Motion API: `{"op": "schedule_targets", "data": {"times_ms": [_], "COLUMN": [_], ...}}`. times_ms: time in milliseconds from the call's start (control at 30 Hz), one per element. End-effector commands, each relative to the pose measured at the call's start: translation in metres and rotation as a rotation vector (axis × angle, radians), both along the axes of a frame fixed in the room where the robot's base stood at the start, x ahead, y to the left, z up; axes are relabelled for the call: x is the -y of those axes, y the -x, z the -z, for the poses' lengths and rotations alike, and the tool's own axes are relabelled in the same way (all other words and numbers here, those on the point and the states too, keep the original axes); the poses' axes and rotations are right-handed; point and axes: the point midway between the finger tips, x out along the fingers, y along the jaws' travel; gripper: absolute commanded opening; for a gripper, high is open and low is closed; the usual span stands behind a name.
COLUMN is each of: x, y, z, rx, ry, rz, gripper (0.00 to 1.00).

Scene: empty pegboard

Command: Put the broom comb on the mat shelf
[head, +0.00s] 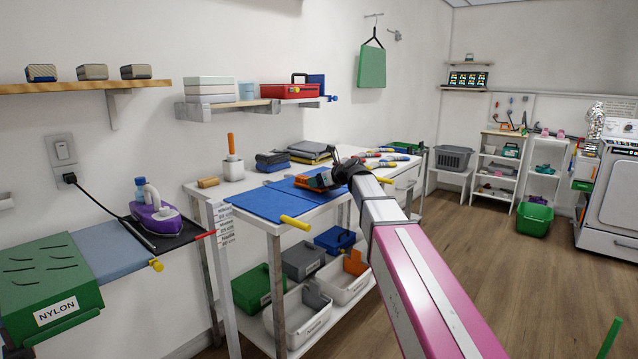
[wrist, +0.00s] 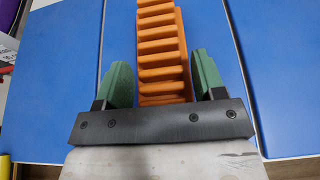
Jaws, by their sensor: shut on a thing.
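The orange broom comb (wrist: 162,50), ribbed with a row of thick teeth, sits between the two green fingers of my gripper (wrist: 163,78) in the wrist view. In the head view my gripper (head: 325,180) is over the blue mat (head: 262,203) on the white shelf unit's top, with a bit of orange comb (head: 317,182) showing. My dark wrist hides part of the comb. I cannot tell whether the comb touches the mat.
A yellow handle (head: 295,222) sticks out at the mat's front edge. Dark folded items (head: 272,160) and a white pot (head: 232,169) stand behind the mat. Colored tools (head: 380,157) lie to the right. Bins (head: 303,259) fill the lower shelf. The mat's left part is bare.

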Motion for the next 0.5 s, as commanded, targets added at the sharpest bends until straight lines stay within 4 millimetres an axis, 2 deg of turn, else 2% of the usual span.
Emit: {"op": "schedule_targets", "data": {"times_ms": [400, 433, 500], "x": [0.0001, 0.0001, 0.0001], "y": [-0.0001, 0.0000, -0.0001], "z": [0.0077, 0.0074, 0.0074], "rx": [0.001, 0.001, 0.001], "ry": [-0.001, 0.001, 0.001], "rz": [0.000, 0.000, 0.000], "gripper": [0.32, 0.73, 0.89]}}
